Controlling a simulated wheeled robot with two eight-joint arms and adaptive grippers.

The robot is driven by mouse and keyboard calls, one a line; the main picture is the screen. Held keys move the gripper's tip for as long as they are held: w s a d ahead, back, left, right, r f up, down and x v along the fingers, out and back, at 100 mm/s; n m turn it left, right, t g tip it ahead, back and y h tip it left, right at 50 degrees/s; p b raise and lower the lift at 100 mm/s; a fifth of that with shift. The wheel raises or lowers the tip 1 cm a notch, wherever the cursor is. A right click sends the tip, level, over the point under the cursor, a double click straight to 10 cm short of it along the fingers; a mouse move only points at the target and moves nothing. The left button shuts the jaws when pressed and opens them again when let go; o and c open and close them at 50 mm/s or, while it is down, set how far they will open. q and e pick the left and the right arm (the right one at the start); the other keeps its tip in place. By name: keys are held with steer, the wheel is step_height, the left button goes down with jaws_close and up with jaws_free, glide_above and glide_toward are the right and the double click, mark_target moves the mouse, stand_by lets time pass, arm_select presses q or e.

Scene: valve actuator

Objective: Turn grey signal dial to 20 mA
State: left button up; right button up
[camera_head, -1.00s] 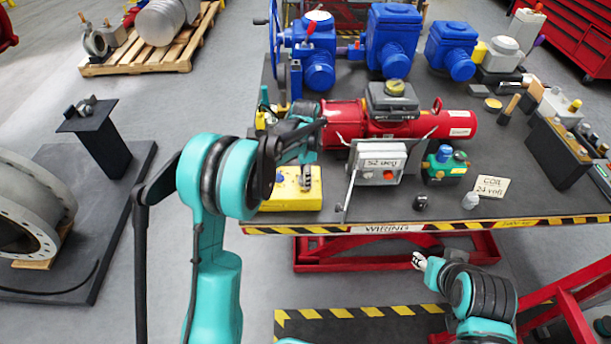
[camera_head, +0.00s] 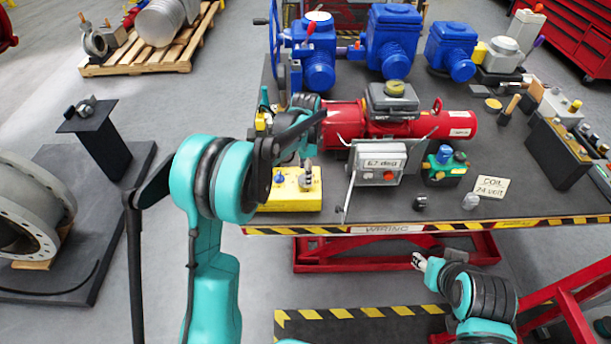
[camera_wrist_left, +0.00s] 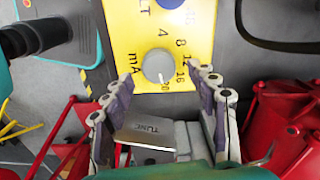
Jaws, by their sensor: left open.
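The yellow signal box (camera_head: 290,198) sits at the table's front left, with a blue knob (camera_head: 281,178) and the grey dial (camera_head: 305,180). In the left wrist view the grey dial (camera_wrist_left: 157,66) faces me beside the mA scale, and its white mark points at about 20. My left gripper (camera_wrist_left: 163,78) is open, its two fingers either side of the dial in that view, apart from it. The actuator display (camera_head: 384,162) reads about 67 deg. My right gripper (camera_head: 418,261) is below the table's front edge; its jaw state is unclear.
The red actuator (camera_head: 430,125) lies just behind and right of the yellow box. A thin lever (camera_head: 348,192) stands between box and display. Blue actuators (camera_head: 393,42) line the back. A coil sign (camera_head: 490,187) stands at front right.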

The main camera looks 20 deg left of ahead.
arm_select(q)
step_height(320, 180, up, 10)
steer(key=shift+f, duration=0.15)
steer(key=shift+s, duration=0.1)
stand_by(0.4)
steer(key=s+r+n+t+b, duration=0.1)
steer(key=s+r+n+t, duration=0.15)
steer(key=s, duration=0.35)
steer(key=s+r+n+t+b, duration=0.1)
steer(key=s+n, duration=0.2)
steer(key=s, duration=0.4)
steer(key=s+f+n+t, duration=0.2)
steer(key=s+f+n, duration=0.1)
steer(key=s, duration=0.3)
steer(key=s+f+n+t+b, duration=0.1)
steer(key=s+f+n, duration=0.2)
steer(key=s, duration=0.4)
steer(key=shift+s+a+f+n+t, duration=0.2)
steer(key=shift+f+n+t, duration=0.15)
steer(key=shift+n, duration=0.4)
